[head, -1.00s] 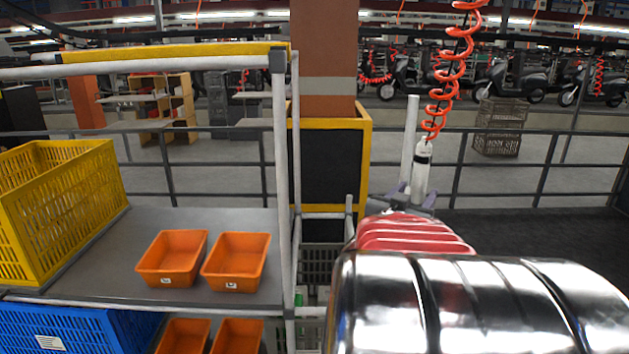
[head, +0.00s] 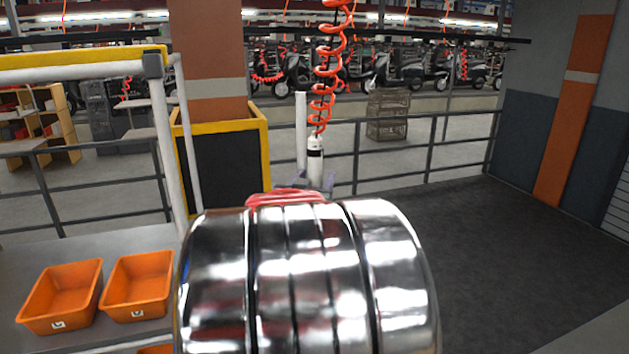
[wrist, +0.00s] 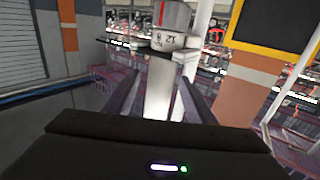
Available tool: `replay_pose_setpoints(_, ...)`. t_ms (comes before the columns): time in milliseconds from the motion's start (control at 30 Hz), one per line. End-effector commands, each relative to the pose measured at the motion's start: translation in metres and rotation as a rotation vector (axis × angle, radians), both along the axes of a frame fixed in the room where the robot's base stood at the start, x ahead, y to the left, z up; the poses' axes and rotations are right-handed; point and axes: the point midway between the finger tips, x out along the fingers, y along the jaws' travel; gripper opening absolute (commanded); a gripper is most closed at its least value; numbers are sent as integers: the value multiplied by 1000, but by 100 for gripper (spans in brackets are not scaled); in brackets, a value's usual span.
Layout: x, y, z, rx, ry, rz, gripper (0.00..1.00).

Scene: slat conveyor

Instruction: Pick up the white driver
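The white driver (head: 316,150) hangs upright from an orange coiled hose (head: 326,70) in the head view, with a dark band around its body. In the wrist view, its labelled white part (wrist: 165,41) shows at the top, and a pale shaft runs down between the fingers. My gripper (head: 315,184) is at the driver's lower part, one finger on each side. The wrist view shows my gripper (wrist: 160,97) with its fingers apart and gaps beside the pale shaft. My own shiny arm hides what lies below in the head view.
A white upright post (head: 301,130) stands just left of the driver. A yellow-framed dark panel (head: 222,165) and a brown pillar (head: 208,60) are further left. Orange bins (head: 62,296) sit on a grey shelf. Dark floor (head: 490,240) lies open at right, with a railing behind.

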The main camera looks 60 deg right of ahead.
Motion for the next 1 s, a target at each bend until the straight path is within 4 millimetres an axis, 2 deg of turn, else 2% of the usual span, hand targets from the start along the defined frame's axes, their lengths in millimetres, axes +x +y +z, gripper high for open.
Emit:
replay_pose_setpoints(67,0,0,0,0,0,0,45)
replay_pose_setpoints(700,0,0,0,0,0,1,0)
replay_pose_setpoints(1000,0,0,2,-4,-2,0,0)
